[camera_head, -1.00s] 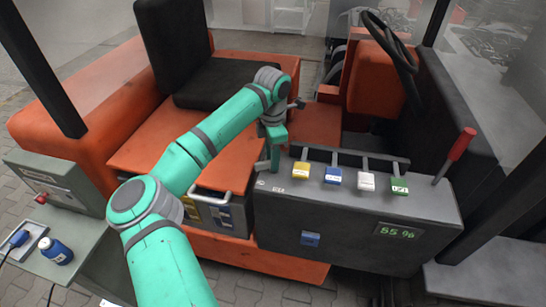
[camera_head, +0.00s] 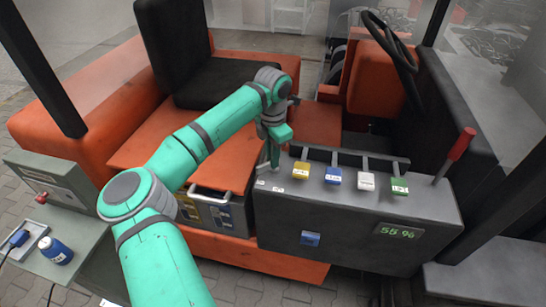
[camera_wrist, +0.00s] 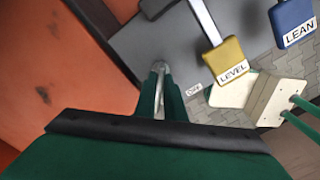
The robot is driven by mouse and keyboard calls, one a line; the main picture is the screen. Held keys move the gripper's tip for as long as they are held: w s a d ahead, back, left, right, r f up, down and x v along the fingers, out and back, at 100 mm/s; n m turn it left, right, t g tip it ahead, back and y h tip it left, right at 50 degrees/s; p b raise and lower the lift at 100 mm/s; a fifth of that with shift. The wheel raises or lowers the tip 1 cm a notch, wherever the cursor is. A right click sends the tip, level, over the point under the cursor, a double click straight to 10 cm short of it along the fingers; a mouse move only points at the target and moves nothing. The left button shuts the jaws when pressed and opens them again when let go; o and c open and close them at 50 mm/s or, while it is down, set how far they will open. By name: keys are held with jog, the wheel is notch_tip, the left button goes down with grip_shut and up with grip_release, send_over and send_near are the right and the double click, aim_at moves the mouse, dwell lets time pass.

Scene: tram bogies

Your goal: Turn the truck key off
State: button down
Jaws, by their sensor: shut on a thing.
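My gripper (camera_head: 271,160) points down at the left end of the dark grey control panel (camera_head: 350,207). In the wrist view its green fingers (camera_wrist: 160,72) are close together, shut on the truck key. Only a thin pale metal sliver of the key (camera_wrist: 159,97) shows between the fingers; the rest is hidden, so its angle is hard to tell. A small white label reading OFF (camera_wrist: 194,89) lies on the panel just right of the fingers. In the head view two small white labels (camera_head: 278,189) show by the fingertips.
Yellow LEVEL (camera_head: 301,170), blue LEAN (camera_head: 333,176), white (camera_head: 366,181) and green (camera_head: 399,187) levers stand close to the right of my gripper. A red-handled lever (camera_head: 461,144) is farther right. The panel display (camera_head: 398,231) reads 55 %. The orange seat base (camera_head: 165,145) is left.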

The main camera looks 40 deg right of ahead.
jog(key=n, duration=0.4)
jog(key=shift+s+n, duration=0.1)
jog(key=shift+n, duration=0.2)
jog(key=n, duration=0.4)
jog(key=shift+d, duration=0.1)
dwell(0.4)
jog(key=c, duration=1.8)
grip_release()
jog(key=shift+c, duration=0.2)
notch_tip(320, 180, up, 11)
jog(key=shift+f, duration=0.1)
